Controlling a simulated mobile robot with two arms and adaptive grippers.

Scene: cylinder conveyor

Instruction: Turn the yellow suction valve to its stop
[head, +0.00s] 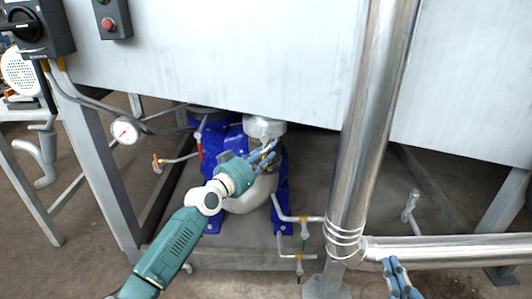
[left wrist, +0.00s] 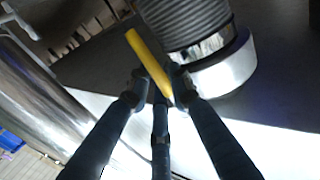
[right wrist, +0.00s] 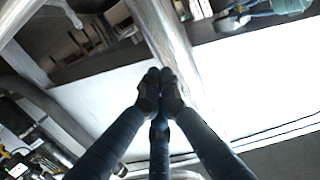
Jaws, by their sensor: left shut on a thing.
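The yellow suction valve handle (left wrist: 148,62) is a flat bar in the left wrist view, running slantwise between the fingers of my left gripper (left wrist: 158,88). The gripper is shut on it, and the handle's far end sticks out past the fingertips. In the head view my left gripper (head: 267,152) is beside the blue pump unit (head: 281,190), just below a silver pipe fitting (head: 264,127); the handle is mostly hidden there. My right gripper (right wrist: 160,85) has its fingers together with nothing visible between them. It also shows at the bottom of the head view (head: 396,272).
A thick upright steel pipe (head: 362,120) stands right of the pump, with a horizontal pipe (head: 450,252) running right from its base. A large grey tank panel (head: 230,60) overhangs the pump. Small red-handled (head: 200,150) and orange-handled (head: 157,160) valves and a gauge (head: 124,130) sit to the left.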

